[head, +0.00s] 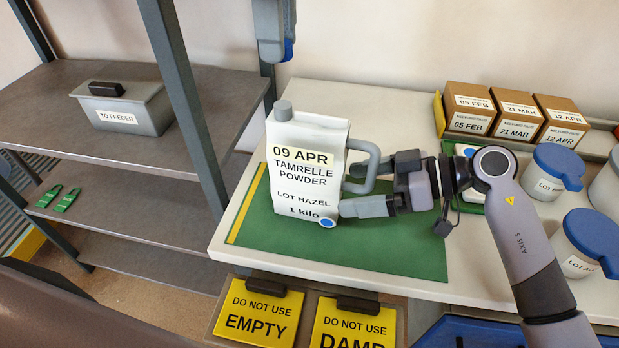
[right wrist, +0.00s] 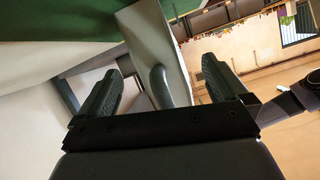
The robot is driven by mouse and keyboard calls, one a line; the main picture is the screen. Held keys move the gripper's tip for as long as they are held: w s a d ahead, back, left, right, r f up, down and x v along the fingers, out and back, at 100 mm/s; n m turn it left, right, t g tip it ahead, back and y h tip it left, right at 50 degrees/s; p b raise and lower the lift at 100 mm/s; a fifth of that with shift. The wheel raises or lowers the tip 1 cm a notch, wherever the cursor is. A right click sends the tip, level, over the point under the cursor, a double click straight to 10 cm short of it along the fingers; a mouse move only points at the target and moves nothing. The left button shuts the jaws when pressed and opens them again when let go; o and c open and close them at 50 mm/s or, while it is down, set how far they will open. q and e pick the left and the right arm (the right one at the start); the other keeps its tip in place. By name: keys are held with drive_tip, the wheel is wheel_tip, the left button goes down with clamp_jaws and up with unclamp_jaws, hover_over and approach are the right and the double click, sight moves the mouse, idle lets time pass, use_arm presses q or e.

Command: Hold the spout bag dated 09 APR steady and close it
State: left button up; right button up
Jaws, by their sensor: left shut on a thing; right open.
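The spout bag dated 09 APR (head: 305,185) stands upright on the green mat (head: 400,253). It is white, with a grey spout piece (head: 284,110) at its top left and a grey loop handle (head: 372,154) on its right side. I cannot tell how tightly the spout is closed. My right gripper (head: 352,188) is at the handle side of the bag. In the right wrist view its fingers (right wrist: 163,88) are open, with the handle (right wrist: 160,87) showing between them and the bag (right wrist: 150,32) beyond. My left gripper is not in view.
Dated boxes (head: 520,112) and blue-lidded containers (head: 552,171) stand right on the white table (head: 330,95). A grey TO FEEDER bin (head: 125,104) and two green clips (head: 56,199) lie on the left shelves.

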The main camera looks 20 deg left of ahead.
drive_tip(key=shift+a, duration=0.1)
drive_tip(key=c, duration=1.5)
use_arm(q)
hover_over(282, 104)
drive_tip(key=shift+f, duration=2.5)
use_arm(e)
drive_tip(key=shift+o, duration=0.2)
use_arm(q)
drive_tip(key=shift+f, duration=0.1)
drive_tip(key=shift+f, duration=0.8)
use_arm(e)
drive_tip(key=shift+f, duration=0.1)
use_arm(q)
drive_tip(key=shift+f, duration=0.55)
